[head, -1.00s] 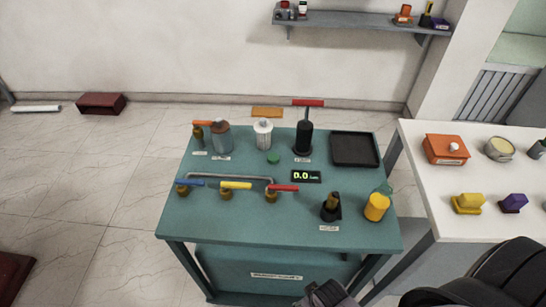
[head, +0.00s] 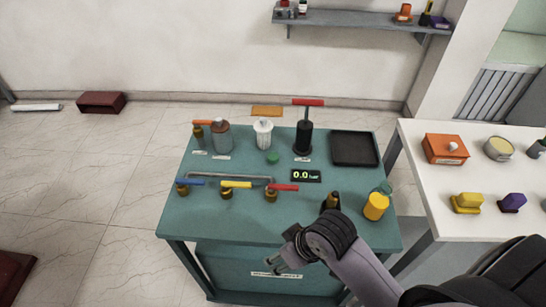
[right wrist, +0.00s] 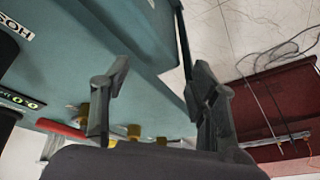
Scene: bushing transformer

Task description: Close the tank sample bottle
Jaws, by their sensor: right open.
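A white ribbed bottle (head: 263,133) stands upright at the back of the teal bench (head: 225,212). A small green cap-like disc (head: 273,157) lies on the bench in front of it. No label in view is readable enough to tell which container is the tank sample bottle. My right gripper (head: 273,268) is open and empty, low in front of the bench's front edge, well apart from the bottle. In the right wrist view its two fingers (right wrist: 160,75) are spread with nothing between them. My left gripper is not in view.
Blue, yellow and red valve handles (head: 284,188) line the bench's left front. A yellow container (head: 376,207) stands at the right front; my right arm partly hides the dark fitting (head: 330,202) beside it. A black pump (head: 304,135) and black tray (head: 354,149) are behind. A white table (head: 432,180) adjoins.

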